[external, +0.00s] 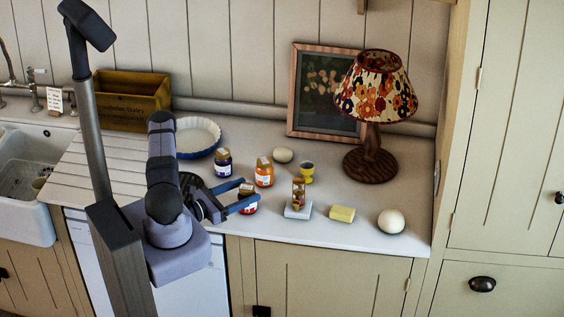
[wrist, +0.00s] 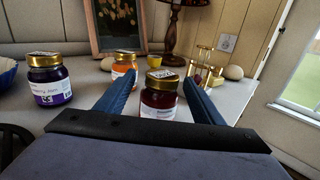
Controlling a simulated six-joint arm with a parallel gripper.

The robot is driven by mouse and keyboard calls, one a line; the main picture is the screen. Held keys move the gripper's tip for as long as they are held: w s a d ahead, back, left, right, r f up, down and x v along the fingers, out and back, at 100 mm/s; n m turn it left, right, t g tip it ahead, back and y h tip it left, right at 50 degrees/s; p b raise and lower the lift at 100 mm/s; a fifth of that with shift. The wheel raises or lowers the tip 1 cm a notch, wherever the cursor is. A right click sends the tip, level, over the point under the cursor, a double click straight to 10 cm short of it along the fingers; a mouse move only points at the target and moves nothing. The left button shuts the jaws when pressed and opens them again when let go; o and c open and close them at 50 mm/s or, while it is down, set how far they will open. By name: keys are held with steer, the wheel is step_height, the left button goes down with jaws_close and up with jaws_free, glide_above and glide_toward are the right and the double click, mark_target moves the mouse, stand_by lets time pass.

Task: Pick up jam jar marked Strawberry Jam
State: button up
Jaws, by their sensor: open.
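A red jam jar with a gold lid (wrist: 159,98) stands upright on the counter, between the spread blue fingers of my gripper (wrist: 160,95) in the wrist view. Its label is too small to read. In the external view the same jar (external: 247,203) is partly hidden by my open gripper (external: 241,196). I cannot tell whether the fingers touch it. A dark purple jar (wrist: 48,82) stands to the left, and an orange jar (wrist: 124,70) stands behind; they also show in the external view as the purple jar (external: 223,163) and the orange jar (external: 264,172).
A lamp (external: 371,160), picture frame (external: 293,105), pie dish (external: 211,146) and wooden crate (external: 128,101) stand behind.

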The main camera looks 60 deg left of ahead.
steer(key=shift+w+d+r, duration=0.1)
steer(key=shift+w, duration=2.5)
steer(key=shift+c, duration=0.3)
steer(key=c, duration=1.5)
steer(key=shift+r, duration=0.2)
jaws_close()
step_height(320, 180, up, 10)
steer(key=b, duration=0.2)
steer(key=shift+f, duration=0.2)
